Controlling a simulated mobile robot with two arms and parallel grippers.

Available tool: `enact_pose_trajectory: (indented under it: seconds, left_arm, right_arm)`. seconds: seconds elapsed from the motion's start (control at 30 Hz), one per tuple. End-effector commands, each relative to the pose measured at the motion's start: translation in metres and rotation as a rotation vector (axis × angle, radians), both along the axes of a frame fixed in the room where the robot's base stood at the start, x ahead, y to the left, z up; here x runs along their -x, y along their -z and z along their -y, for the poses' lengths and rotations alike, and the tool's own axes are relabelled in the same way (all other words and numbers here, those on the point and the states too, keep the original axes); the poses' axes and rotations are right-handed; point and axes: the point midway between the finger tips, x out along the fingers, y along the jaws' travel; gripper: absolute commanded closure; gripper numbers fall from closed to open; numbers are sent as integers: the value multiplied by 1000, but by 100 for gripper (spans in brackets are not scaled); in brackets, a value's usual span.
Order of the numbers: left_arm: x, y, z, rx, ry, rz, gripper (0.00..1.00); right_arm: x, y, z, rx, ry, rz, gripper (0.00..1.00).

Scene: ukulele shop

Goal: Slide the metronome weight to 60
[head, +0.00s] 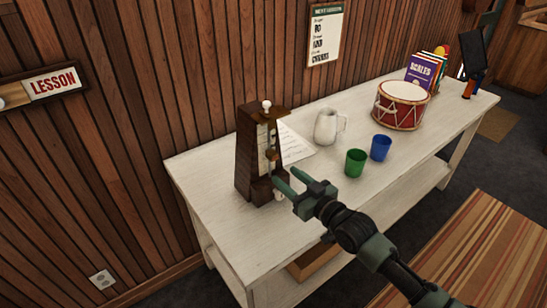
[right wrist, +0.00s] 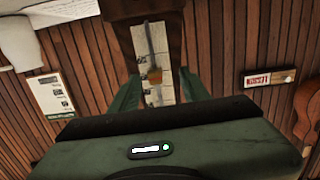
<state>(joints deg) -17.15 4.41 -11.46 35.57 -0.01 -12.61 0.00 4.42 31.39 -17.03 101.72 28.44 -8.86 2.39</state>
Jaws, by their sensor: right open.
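The metronome (head: 247,160) is a dark wooden upright case with a pale scale on its front and a white knob on top. It stands near the left end of the white table. Its small brass-coloured weight (head: 272,155) sits partway along the rod; it also shows in the right wrist view (right wrist: 155,76), against the scale (right wrist: 153,50). The scale marks are too small to read. My right gripper (head: 284,178) is open in front of the metronome, slightly below the weight. In the right wrist view its fingers (right wrist: 156,90) frame the weight; contact is not visible. My left gripper is out of view.
On the white table (head: 240,237), a paper sheet (head: 294,145) lies behind the metronome. A white pitcher (head: 326,127), green cup (head: 355,162), blue cup (head: 380,148) and red drum (head: 400,108) stand to the right. A wood-panelled wall runs behind. The table's front left is clear.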

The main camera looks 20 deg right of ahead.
Motion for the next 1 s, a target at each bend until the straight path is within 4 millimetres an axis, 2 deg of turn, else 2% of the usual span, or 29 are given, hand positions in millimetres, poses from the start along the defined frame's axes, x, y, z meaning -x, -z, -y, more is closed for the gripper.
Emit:
enact_pose_trajectory:
  seconds: [0.07, 0.17, 0.6, 0.97, 1.0]
  left_arm:
    - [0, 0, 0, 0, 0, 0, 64]
    - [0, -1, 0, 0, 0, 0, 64]
    - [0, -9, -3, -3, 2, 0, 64]
    - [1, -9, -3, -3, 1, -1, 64]
    - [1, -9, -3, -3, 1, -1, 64]
  right_arm:
    - [-8, -11, 6, -12, 2, 40, 54]
    - [-17, -17, 7, -21, 4, 58, 54]
    - [-75, -17, -15, -21, 3, 56, 54]
    - [-83, -15, -19, -19, 3, 55, 54]
    - [-83, -15, -18, -19, 3, 55, 57]
